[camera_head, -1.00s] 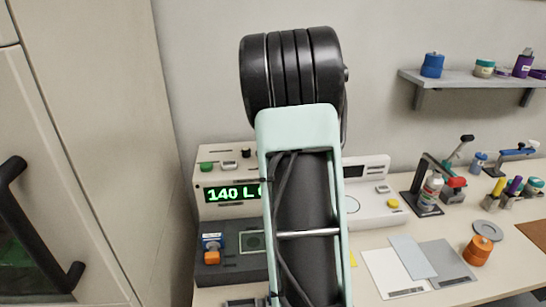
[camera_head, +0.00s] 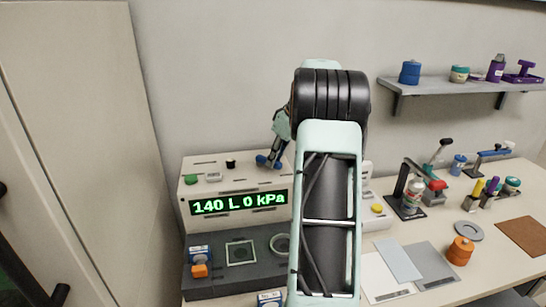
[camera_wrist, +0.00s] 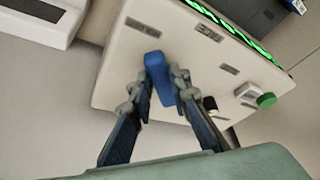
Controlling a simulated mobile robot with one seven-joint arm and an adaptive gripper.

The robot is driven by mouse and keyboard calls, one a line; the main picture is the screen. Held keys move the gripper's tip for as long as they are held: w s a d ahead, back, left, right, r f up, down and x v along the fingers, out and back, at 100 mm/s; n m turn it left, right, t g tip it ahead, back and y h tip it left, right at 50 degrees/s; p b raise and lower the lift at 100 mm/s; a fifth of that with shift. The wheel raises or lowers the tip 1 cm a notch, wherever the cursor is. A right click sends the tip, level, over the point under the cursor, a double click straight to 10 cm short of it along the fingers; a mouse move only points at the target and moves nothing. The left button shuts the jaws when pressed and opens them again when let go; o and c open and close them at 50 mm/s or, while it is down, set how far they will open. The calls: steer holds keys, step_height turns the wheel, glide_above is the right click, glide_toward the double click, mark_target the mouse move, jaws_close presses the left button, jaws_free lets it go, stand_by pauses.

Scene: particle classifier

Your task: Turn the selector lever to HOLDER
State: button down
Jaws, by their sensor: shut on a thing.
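The blue selector lever (camera_wrist: 155,63) is on the top face of the cream machine (camera_wrist: 113,62), beside small label plates that are too blurred to read. In the head view the blue lever (camera_head: 262,160) shows at the machine's top right, partly hidden by my fingers. My gripper (camera_wrist: 161,82) is shut on the lever, one finger on each side. In the head view my gripper (camera_head: 274,153) reaches down onto the machine top from behind my arm. I cannot tell which label the lever points at.
The machine's green display (camera_head: 240,203) reads "140 L 0 kPa". A green button (camera_head: 191,180) and a black knob (camera_head: 230,163) sit left of the lever. My arm hides the area to the right. A wall shelf (camera_head: 440,87) and bench items stand further right.

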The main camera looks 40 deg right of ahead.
steer(key=shift+d+r, duration=0.1)
steer(key=shift+d, duration=0.05)
stand_by(0.4)
steer(key=c, duration=1.8)
jaws_free()
steer(key=v, duration=1.2)
steer(key=shift+w, duration=0.15)
